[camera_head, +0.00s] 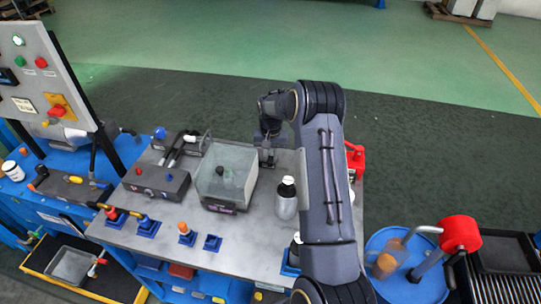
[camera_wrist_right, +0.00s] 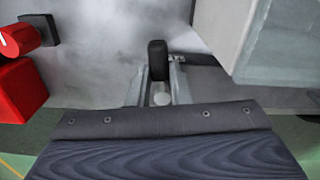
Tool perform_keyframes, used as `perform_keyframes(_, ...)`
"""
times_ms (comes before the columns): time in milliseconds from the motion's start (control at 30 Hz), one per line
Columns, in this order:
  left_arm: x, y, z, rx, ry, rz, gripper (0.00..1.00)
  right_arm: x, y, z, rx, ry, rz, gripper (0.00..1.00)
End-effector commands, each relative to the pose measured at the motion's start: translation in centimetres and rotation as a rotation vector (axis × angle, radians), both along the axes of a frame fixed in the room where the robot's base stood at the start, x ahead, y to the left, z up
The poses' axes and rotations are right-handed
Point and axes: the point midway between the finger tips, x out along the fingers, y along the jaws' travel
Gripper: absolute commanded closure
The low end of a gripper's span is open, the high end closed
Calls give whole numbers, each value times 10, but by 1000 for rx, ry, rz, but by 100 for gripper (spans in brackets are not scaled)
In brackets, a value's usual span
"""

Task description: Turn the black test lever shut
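The black lever (camera_wrist_right: 158,60) shows in the right wrist view as an upright dark grip at the fingertips of my right gripper (camera_wrist_right: 160,78). One finger is on each side of it, close to its sides; I cannot tell whether they touch it. In the head view my right gripper (camera_head: 268,152) points down at the far edge of the grey bench top, right of the clear box. The lever cannot be made out there behind the gripper and wrist. My left gripper is not in view.
A clear box (camera_head: 240,165) stands left of the gripper; a red device (camera_head: 356,160) is right of it, partly behind my arm. A grey bottle (camera_head: 286,200) stands nearer on the bench (camera_head: 255,240). A blue drum (camera_head: 400,290) with a red-headed tool is at right.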

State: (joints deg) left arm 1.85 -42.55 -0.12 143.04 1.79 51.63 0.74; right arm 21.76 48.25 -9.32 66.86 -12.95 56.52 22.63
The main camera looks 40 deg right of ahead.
Motion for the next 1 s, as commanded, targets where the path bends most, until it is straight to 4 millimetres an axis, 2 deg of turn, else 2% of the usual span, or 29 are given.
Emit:
perform_keyframes(33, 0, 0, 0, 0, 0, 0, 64, 0, 0, 0, 0, 0, 0, 77)
perform_keyframes(167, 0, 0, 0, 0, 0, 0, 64, 0, 0, 0, 0, 0, -1, 60)
perform_keyframes(467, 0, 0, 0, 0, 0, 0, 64, 0, 0, 2, -1, -1, -1, 60)
perform_keyframes(567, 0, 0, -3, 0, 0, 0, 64, 1, 0, 10, -2, -4, -1, 60)
perform_keyframes(833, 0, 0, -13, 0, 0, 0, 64, 1, 0, 56, -1, -4, -1, 60)
perform_keyframes(1000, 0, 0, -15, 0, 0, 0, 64, 0, 0, 74, -1, -1, -2, 60)
